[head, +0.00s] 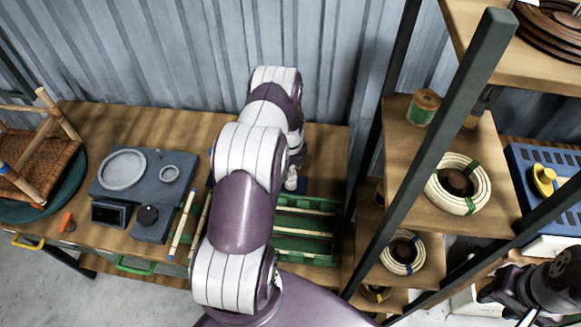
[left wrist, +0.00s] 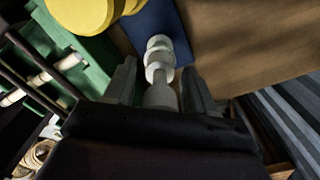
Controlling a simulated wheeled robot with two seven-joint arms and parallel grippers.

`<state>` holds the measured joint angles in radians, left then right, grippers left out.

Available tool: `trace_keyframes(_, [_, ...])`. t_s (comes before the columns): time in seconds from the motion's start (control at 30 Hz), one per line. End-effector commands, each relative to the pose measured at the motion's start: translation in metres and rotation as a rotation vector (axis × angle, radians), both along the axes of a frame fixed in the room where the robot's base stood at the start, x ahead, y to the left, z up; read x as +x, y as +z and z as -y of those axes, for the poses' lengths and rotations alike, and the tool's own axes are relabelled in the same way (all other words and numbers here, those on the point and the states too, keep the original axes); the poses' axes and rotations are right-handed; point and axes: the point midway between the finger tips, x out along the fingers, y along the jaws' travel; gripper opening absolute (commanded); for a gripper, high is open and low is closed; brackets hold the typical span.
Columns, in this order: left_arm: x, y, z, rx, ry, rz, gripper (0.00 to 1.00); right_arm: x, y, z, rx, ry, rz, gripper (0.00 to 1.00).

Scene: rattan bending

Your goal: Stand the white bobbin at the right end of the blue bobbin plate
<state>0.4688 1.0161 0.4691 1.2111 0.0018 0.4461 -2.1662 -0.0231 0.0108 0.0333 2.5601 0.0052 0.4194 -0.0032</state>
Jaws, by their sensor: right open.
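The white bobbin (left wrist: 159,57) is between the fingers of my left gripper (left wrist: 160,85) in the left wrist view. Narrow gaps show beside it, so the gripper looks open around it. The bobbin is over one end of the blue bobbin plate (left wrist: 152,22); whether its base rests flat is hidden. A yellow bobbin (left wrist: 80,12) is beside it. In the head view my left arm covers the gripper; a small part of the white bobbin (head: 291,182) and the plate's edge (head: 302,186) show. My right gripper (head: 512,293) is at the lower right, open, away from the plate.
A green rack (head: 305,225) with rods is in front of the plate. A grey fixture (head: 145,190) and a rattan seat (head: 40,165) are at left. A shelf with cane coils (head: 458,184) and a green spool (head: 424,107) stands at right, its dark post near my left arm.

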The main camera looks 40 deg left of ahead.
Motion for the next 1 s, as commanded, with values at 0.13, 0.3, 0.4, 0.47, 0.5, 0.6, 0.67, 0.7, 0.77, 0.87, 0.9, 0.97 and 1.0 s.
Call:
trace_keyframes(0.13, [0.0, 0.0, 0.0, 0.0, 0.0, 0.0, 0.55, 0.0, 0.0, 0.0, 0.0, 0.0, 0.0, 0.43])
trace_keyframes(0.3, [0.001, 0.011, -0.001, 0.002, 0.0, 0.002, 0.55, 0.0, -0.002, 0.0, 0.0, 0.0, 0.001, 0.43])
trace_keyframes(0.4, [0.001, 0.029, -0.001, 0.002, 0.0, 0.004, 0.55, 0.0, -0.01, 0.0, 0.0, 0.0, 0.0, 0.43])
trace_keyframes(0.47, [0.002, 0.043, -0.001, 0.003, 0.0, 0.005, 0.55, 0.0, -0.016, 0.0, 0.0, 0.0, 0.0, 0.43])
trace_keyframes(0.5, [0.001, 0.053, -0.001, 0.002, 0.0, 0.004, 0.55, 0.0, -0.019, 0.0, 0.0, 0.0, 0.0, 0.43])
trace_keyframes(0.6, [0.001, 0.076, -0.001, 0.002, 0.0, 0.005, 0.55, 0.0, -0.027, 0.0, 0.0, 0.0, 0.0, 0.43])
trace_keyframes(0.67, [0.001, 0.089, -0.001, 0.002, 0.0, 0.005, 0.55, 0.0, -0.031, 0.0, 0.0, 0.0, 0.0, 0.43])
trace_keyframes(0.7, [0.001, 0.097, 0.0, 0.002, 0.0, 0.003, 0.55, 0.0, -0.033, 0.0, 0.0, 0.0, 0.0, 0.43])
trace_keyframes(0.77, [0.0, 0.107, 0.0, 0.001, 0.0, 0.002, 0.55, 0.0, -0.035, 0.0, 0.0, 0.0, 0.0, 0.43])
trace_keyframes(0.87, [0.0, 0.119, 0.001, 0.001, 0.005, 0.002, 0.55, 0.0, -0.037, 0.0, 0.0, 0.0, 0.0, 0.43])
trace_keyframes(0.9, [0.0, 0.125, 0.005, 0.002, 0.027, 0.003, 0.55, 0.0, -0.037, 0.0, 0.0, 0.0, 0.0, 0.43])
trace_keyframes(0.97, [-0.002, 0.139, 0.021, 0.004, 0.115, 0.01, 0.55, 0.0, -0.037, 0.0, 0.0, 0.0, 0.0, 0.43])
trace_keyframes(1.0, [-0.005, 0.151, 0.037, 0.006, 0.215, 0.019, 0.55, 0.0, -0.037, 0.0, 0.0, 0.0, 0.0, 0.43])
